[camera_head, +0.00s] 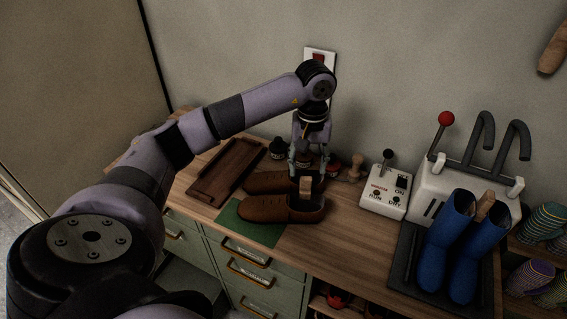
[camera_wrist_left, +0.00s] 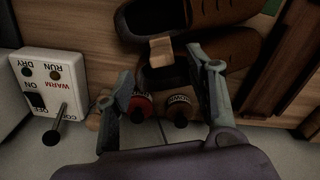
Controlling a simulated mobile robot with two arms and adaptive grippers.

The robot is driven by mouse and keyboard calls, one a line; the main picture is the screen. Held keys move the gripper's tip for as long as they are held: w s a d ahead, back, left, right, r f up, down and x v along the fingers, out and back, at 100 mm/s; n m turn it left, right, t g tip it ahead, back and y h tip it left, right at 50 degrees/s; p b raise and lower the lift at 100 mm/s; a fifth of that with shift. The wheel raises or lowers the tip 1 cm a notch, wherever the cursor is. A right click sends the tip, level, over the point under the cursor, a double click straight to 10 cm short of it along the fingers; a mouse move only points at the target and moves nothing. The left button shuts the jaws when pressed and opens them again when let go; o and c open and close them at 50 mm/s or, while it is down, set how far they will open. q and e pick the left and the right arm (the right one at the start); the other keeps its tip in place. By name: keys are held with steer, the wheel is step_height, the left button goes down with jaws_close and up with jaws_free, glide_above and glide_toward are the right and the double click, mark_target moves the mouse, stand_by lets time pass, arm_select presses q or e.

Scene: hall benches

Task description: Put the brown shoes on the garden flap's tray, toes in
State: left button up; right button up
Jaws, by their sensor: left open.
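The two brown shoes (camera_head: 262,209) stand side by side on the bench, toes to the left in the head view. The nearer one rests partly over a green mat (camera_head: 237,233). A small wooden block (camera_head: 305,187) sits between their heel ends. The shoes (camera_wrist_left: 205,50) and the block (camera_wrist_left: 161,52) also show in the left wrist view. My left gripper (camera_head: 308,170) points down above the heel ends, open, its fingers on either side of the block; contact cannot be told. A brown tray (camera_head: 214,181) lies empty at the left; no label marks it as the garden flap's.
Small bottles (camera_wrist_left: 180,107) stand close behind the shoes. A white switch box (camera_head: 385,198) is to their right. Blue boots (camera_head: 447,250) stand on a dark tray (camera_head: 403,270) by a white machine with a red-knobbed lever (camera_head: 446,119). Bench space in front of the box is clear.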

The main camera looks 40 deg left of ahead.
mark_target(306, 178)
arm_select(q)
steer(key=shift+f, duration=0.75)
step_height(306, 178, down, 4)
steer(key=p, duration=0.2)
steer(key=shift+a+p, duration=0.15)
steer(key=shift+p, duration=0.2)
steer(key=shift+w+f, duration=0.1)
steer(key=shift+f, duration=0.55)
steer(key=shift+c, duration=0.4)
jaws_close()
